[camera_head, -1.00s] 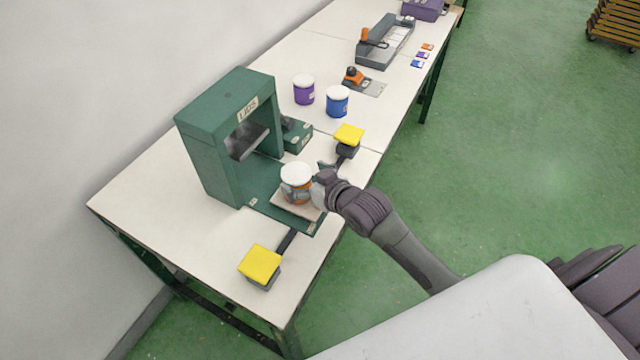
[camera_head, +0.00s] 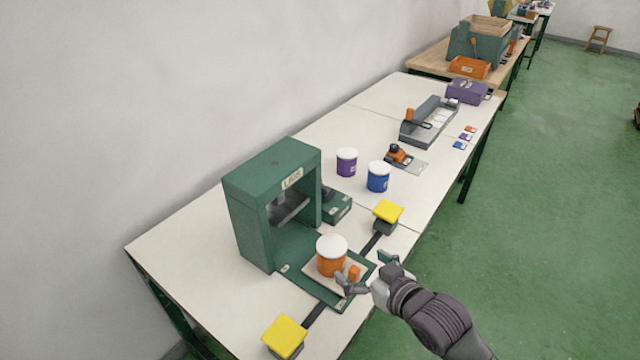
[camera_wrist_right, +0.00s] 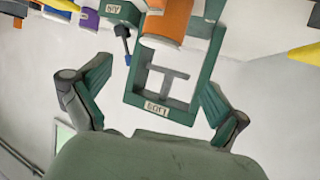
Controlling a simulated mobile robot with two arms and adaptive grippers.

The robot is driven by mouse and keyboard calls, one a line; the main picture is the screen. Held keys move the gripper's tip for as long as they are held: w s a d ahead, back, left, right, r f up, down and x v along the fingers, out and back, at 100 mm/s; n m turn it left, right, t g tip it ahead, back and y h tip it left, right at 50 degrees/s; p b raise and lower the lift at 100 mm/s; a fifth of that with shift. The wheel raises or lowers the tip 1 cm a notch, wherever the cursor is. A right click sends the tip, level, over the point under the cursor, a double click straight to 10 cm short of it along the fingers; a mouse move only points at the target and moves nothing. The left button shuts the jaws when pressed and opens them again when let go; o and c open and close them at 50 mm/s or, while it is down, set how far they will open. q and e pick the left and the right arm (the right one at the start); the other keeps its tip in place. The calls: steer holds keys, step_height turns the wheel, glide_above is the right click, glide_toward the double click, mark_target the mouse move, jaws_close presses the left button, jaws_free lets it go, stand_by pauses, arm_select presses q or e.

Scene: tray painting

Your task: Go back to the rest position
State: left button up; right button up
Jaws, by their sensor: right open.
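My right gripper (camera_head: 364,271) is open and empty at the front edge of the green press in the head view. Its two fingers are spread apart. An orange can with a white lid (camera_head: 331,262) stands upright on a light board (camera_head: 311,265) on the press's base, just beyond my right fingers. A small orange block-like part (camera_head: 354,272) shows beside the can. In the right wrist view, the open fingers (camera_wrist_right: 152,75) frame the press, and the orange can (camera_wrist_right: 168,22) shows at the top, apart from them. My left gripper is not in view.
The green press (camera_head: 247,214) stands on the white table (camera_head: 188,262). Yellow pads (camera_head: 285,335) (camera_head: 388,211) flank its front. Purple (camera_head: 346,164) and blue (camera_head: 378,178) cans stand behind.

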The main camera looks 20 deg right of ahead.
steer(key=shift+s, duration=0.1)
steer(key=s+f+g+h, duration=0.1)
steer(key=s+f+g, duration=0.2)
steer(key=s, duration=0.4)
steer(key=s+f+m+g+h, duration=0.1)
steer(key=s+f+g, duration=0.2)
steer(key=s, duration=0.4)
steer(key=s+f+g+h, duration=0.1)
steer(key=s+f+g, duration=0.25)
steer(key=s, duration=0.35)
step_height(320, 180, down, 26)
steer(key=s+g, duration=0.2)
steer(key=s+d+f, duration=0.2)
steer(key=s+f, duration=1.4)
steer(key=shift+s+d+g+h, duration=0.2)
steer(key=shift+d+g+h, duration=0.1)
steer(key=shift+d+g, duration=0.05)
